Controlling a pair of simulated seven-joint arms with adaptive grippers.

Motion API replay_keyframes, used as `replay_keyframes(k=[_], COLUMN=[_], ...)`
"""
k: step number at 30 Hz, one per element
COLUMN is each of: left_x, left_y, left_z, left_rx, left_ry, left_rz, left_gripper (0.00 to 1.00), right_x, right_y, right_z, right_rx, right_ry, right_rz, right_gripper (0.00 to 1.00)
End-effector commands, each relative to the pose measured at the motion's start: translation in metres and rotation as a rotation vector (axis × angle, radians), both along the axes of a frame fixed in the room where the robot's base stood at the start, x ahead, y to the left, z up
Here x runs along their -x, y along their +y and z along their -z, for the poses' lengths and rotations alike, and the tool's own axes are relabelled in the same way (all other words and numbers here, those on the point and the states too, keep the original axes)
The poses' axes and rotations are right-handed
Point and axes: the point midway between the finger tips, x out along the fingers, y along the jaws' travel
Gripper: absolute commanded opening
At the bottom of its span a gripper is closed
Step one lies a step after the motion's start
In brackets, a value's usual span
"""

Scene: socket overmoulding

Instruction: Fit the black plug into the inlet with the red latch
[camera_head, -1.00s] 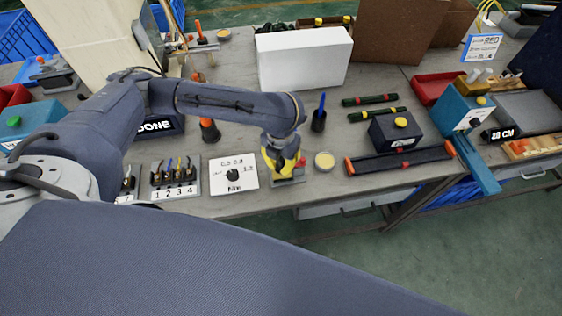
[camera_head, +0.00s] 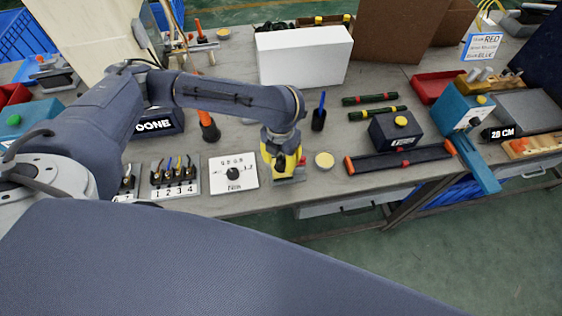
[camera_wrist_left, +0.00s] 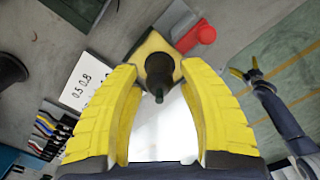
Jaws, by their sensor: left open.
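In the left wrist view, the black plug (camera_wrist_left: 159,72) stands between my left gripper's yellow fingers, end-on to the camera, with a small dark green tip. It is at the yellowish square inlet (camera_wrist_left: 150,45); how deep it sits cannot be told. The red latch (camera_wrist_left: 197,36) is at the inlet's upper right. My left gripper (camera_wrist_left: 158,80) is open, with gaps on both sides of the plug. In the head view, my left gripper (camera_head: 281,173) points down over the inlet and hides the plug; the red latch (camera_head: 302,161) shows beside it. My right gripper (camera_wrist_left: 244,72) looks open, away from the inlet.
A white card with a black knob (camera_head: 233,173) lies left of the inlet, and a numbered connector rack (camera_head: 175,177) is further left. A round yellow-topped pot (camera_head: 324,160) stands close on the right. A blue-handled tool holder (camera_head: 319,118) and white box (camera_head: 303,58) are behind.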

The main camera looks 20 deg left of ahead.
Motion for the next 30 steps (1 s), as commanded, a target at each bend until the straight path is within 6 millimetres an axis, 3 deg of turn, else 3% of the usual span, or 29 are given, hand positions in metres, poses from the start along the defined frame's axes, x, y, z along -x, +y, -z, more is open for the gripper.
replay_keyframes(k=[15, 22, 30], left_x=[0.0, 0.0, 0.001], left_y=[0.001, 0.001, 0.001], left_z=[-0.077, -0.096, -0.103], left_rx=[0.0, 0.0, 0.0], left_ry=[-0.004, -0.004, -0.001], left_rz=[0.001, 0.0, 0.0], left_gripper=[0.4, 0.4, 0.4], right_x=[0.0, 0.0, 0.0], right_y=[0.001, 0.001, 0.001], right_z=[0.0, 0.0, 0.0], right_rx=[-0.001, -0.001, -0.001], right_ry=[0.0, 0.0, 0.0], right_rz=[0.0, 0.0, 0.0], right_gripper=[1.0, 1.0, 1.0])
